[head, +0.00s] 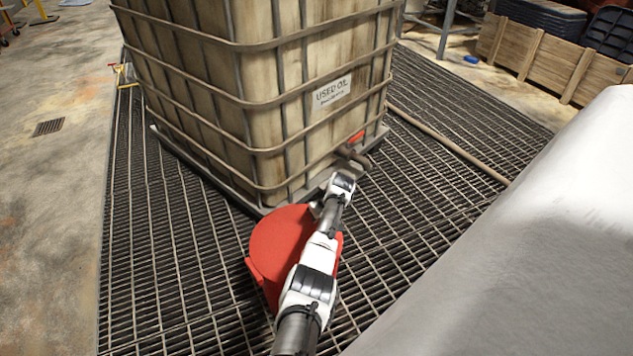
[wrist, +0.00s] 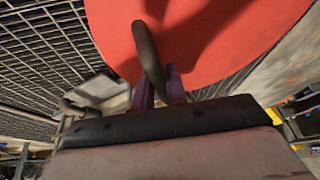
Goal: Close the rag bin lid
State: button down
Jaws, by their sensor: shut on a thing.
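The rag bin (head: 257,277) is red and stands on the grating in front of the tank, partly hidden behind my arm. Its round red lid (head: 280,238) shows as a broad disc in the head view; I cannot tell from it how far the lid is open. In the wrist view the lid (wrist: 215,35) fills the top, with a dark curved handle (wrist: 146,45) on it. My gripper (wrist: 160,88) is shut on this handle, its purplish fingers on either side. In the head view my gripper (head: 317,208) is at the lid's far right edge, mostly hidden by my wrist.
A caged tank labelled USED OIL (head: 290,90) stands close behind the bin, its valve (head: 354,153) close to my wrist. A hose (head: 450,146) crosses the grating at right. A wooden crate (head: 535,55) is at the back right. The grating at left (head: 150,260) is clear.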

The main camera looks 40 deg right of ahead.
jog(key=shift+d+f+b, duration=0.25)
jog(key=shift+f+b, duration=0.55)
jog(key=shift+b, duration=0.05)
jog(key=shift+d+f+b, duration=0.25)
jog(key=shift+f+b, duration=0.5)
jog(key=shift+b, duration=0.05)
jog(key=shift+s, duration=0.1)
jog(key=shift+a+f, duration=0.1)
jog(key=shift+f, duration=0.05)
jog(key=c, duration=1.5)
grip_release()
jog(key=shift+f, duration=0.2)
jog(key=shift+o, duration=0.5)
jog(key=shift+r, duration=0.15)
jog(key=shift+r, duration=0.1)
jog(key=shift+r, duration=0.25)
jog(key=p+v, duration=0.2)
jog(key=v, duration=1.1)
jog(key=shift+s+p, duration=0.15)
jog(key=shift+p, duration=0.2)
